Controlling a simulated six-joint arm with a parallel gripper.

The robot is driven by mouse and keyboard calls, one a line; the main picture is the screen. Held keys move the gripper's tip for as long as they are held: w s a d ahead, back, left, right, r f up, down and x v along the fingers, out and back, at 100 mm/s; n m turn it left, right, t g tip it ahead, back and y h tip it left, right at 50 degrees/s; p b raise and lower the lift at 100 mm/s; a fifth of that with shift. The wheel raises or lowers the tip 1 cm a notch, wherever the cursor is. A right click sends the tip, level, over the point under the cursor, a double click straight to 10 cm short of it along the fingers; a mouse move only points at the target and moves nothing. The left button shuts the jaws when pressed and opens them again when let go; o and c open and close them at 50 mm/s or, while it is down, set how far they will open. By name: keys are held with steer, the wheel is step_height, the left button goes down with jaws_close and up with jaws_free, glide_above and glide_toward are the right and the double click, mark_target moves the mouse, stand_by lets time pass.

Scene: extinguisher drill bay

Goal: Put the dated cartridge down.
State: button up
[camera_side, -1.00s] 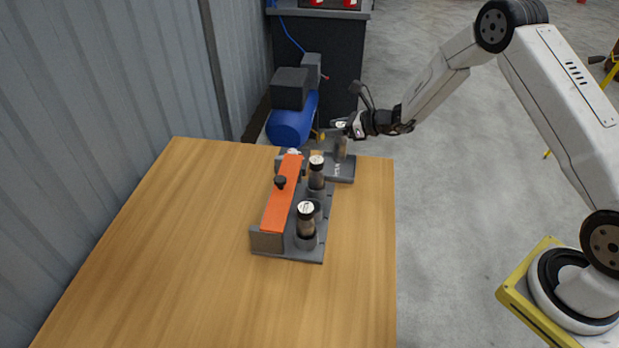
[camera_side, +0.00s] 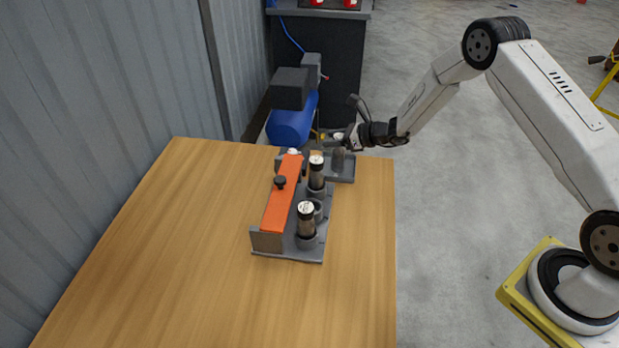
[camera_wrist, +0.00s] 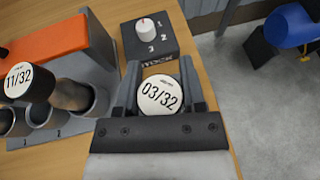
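The dated cartridge (camera_wrist: 159,95) has a white cap reading 03/32 and sits between the two fingers of my gripper (camera_wrist: 159,88) in the wrist view. The fingers lie close along both sides, so my gripper looks shut on it. In the side view my gripper (camera_side: 341,140) is at the far right of the table, with the cartridge upright below it over a dark grey tray (camera_side: 347,177). I cannot tell whether the cartridge's base touches the tray. In the wrist view the gripper and cartridge hide most of the tray.
A grey rack (camera_side: 287,253) with an orange bar holds two upright cartridges (camera_side: 306,222) (camera_side: 316,172), with an empty socket between. One cap reads 11/32 (camera_wrist: 18,82). A dark box with a white knob (camera_wrist: 147,27) stands beyond my gripper. The table's front and left are clear.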

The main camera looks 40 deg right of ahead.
steer(key=o, duration=0.4)
steer(key=shift+o, duration=0.2)
steer(key=shift+r, duration=0.2)
steer(key=v, duration=1.2)
steer(key=shift+f, duration=0.1)
